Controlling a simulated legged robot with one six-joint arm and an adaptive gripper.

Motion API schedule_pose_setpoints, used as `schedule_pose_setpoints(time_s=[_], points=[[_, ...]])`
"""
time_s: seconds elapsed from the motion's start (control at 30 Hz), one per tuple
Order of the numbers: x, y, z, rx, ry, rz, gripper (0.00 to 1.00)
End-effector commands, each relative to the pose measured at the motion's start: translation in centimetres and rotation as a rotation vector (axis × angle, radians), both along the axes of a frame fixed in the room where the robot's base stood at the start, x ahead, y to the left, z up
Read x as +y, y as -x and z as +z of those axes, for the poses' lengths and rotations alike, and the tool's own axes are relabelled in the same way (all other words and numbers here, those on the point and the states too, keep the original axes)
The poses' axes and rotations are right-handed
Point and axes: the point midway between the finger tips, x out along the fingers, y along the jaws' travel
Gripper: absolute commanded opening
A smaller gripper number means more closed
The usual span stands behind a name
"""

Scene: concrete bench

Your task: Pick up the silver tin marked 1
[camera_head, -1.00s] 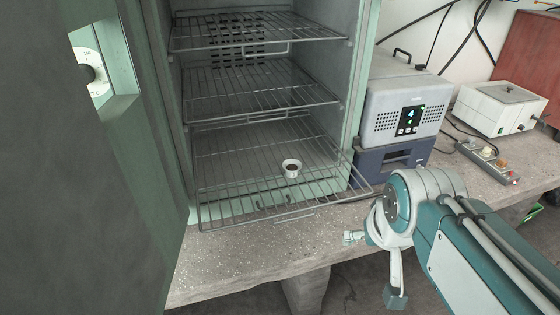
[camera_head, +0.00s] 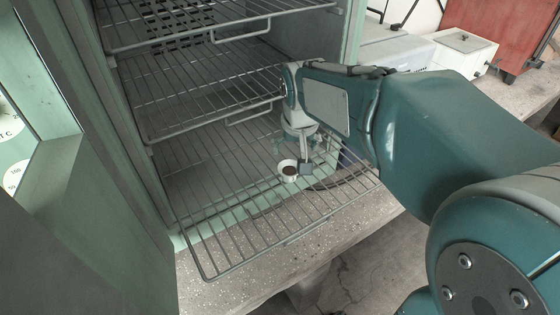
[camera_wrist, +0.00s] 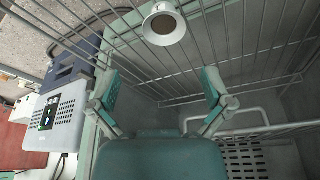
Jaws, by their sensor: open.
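A small round silver-white tin (camera_head: 288,171) with a dark brown inside stands upright on the lowest wire rack (camera_head: 243,225), which is pulled out of the cabinet. No mark can be read on it. My gripper (camera_head: 293,157) is just above and behind the tin in the head view, partly overlapping it. In the wrist view the tin (camera_wrist: 164,24) is near the top, centred beyond the two spread fingertips. My gripper (camera_wrist: 161,82) is open there, with nothing between the fingers.
The middle rack (camera_head: 200,95) and top rack (camera_head: 170,22) lie above inside the cabinet. The open door (camera_head: 50,200) stands at left. A grey device (camera_wrist: 60,115) sits right of the cabinet on the concrete bench (camera_head: 225,285).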

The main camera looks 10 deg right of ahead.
Motion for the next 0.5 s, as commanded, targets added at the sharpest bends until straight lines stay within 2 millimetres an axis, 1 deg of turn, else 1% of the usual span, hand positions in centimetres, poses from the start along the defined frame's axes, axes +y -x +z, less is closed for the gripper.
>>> schedule_pose_setpoints(time_s=[0.03,0.1,0.2,0.37,0.5], points=[[0.2,-0.2,-1.0,0.004,0.001,0.001,1.0],[0.3,-0.5,-2.2,0.006,0.003,0.001,1.0],[0.4,-1.0,-3.5,0.005,0.005,0.002,1.0],[0.4,-1.3,-4.6,0.004,0.006,0.002,1.0],[0.2,-2.0,-6.5,0.006,0.005,0.002,1.0]])
